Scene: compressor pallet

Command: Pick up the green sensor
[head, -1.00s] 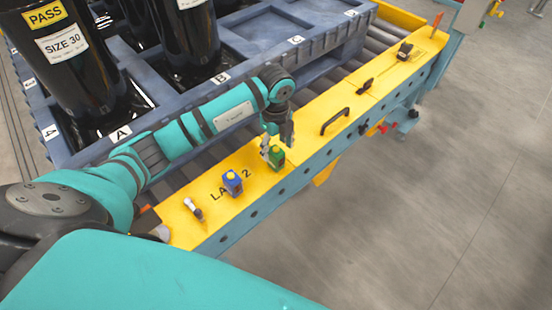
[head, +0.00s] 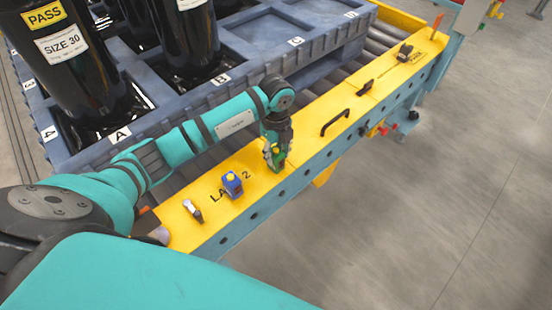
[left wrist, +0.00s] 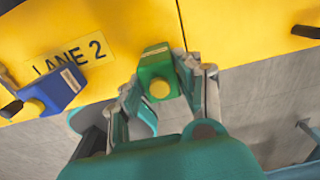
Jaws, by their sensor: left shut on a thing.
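The green sensor (head: 277,156), a small green block with a yellow round knob, is on the yellow lane ledge (head: 314,148). My left gripper (head: 275,158) points down over it with its fingers on either side. In the left wrist view the green sensor (left wrist: 158,75) sits between the two fingers of the left gripper (left wrist: 162,92), which is shut on it. I cannot tell whether the sensor still touches the ledge. My right gripper is not in view.
A blue sensor (head: 232,184) stands on the ledge left of the green one, beside a small silver-and-black item (head: 193,209). A black handle (head: 335,122) is fixed further right.

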